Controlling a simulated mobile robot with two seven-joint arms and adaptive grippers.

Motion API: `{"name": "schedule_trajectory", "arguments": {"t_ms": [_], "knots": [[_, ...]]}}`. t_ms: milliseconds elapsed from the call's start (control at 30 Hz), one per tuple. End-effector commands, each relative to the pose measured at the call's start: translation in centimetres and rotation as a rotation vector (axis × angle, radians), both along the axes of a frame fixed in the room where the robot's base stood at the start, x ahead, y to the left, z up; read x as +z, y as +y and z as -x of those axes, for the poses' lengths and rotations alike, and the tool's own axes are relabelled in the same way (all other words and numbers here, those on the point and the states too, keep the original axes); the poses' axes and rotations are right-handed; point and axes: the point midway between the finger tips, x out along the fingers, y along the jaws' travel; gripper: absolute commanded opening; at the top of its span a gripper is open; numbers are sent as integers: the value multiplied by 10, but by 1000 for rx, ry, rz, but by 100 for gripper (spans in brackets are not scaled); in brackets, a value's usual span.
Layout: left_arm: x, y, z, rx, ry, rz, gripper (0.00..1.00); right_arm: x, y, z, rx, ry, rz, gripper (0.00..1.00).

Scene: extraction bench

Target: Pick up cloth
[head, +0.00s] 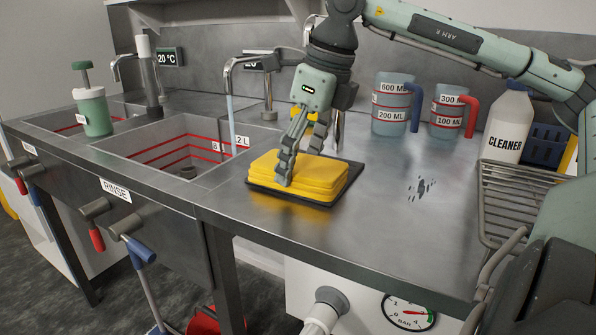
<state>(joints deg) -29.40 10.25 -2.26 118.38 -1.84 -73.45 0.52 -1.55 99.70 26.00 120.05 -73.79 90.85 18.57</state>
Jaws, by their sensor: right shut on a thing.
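A stack of folded yellow cloths (318,177) lies on a dark flat tray (300,201) on the steel bench, just right of the rinse sink. My right gripper (297,175) reaches down from above with its fingers at the left part of the stack. It is shut on the cloth, and the cloth still lies level with the stack. The fingers hide part of the cloth's left side, and the exact grip at the tips is hard to see. My left gripper is not in view.
The rinse sink (190,150) is at left, with a tap (235,75) over it. Two measuring jugs (392,105) (449,112), a cleaner bottle (508,125) and a wire rack (500,200) stand right. A dark spill (421,188) marks the bench.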

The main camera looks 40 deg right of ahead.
Motion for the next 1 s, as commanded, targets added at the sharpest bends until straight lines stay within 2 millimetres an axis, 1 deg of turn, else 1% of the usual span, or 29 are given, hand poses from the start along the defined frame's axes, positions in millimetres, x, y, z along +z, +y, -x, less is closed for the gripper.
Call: {"name": "schedule_trajectory", "arguments": {"t_ms": [267, 433, 567, 633, 767, 867, 900, 1000], "knots": [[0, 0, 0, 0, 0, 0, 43, 3, 0, 0, 0, 0, 1, 44], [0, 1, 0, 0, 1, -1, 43, 17, 0, 0, -1, -2, 3, 44], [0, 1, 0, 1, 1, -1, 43, 36, 0, -1, 0, -2, 5, 44], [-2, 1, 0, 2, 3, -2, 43, 35, 12, 3, 5, 0, 6, 44], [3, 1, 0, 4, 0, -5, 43, 34, 40, 12, 6, 0, 9, 44], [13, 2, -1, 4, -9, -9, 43, 34, 68, 20, 7, 0, 11, 44], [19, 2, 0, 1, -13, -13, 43, 34, 80, 23, 7, 0, 11, 44], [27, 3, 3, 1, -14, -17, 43, 33, 108, 31, 5, 0, 9, 44]]}}
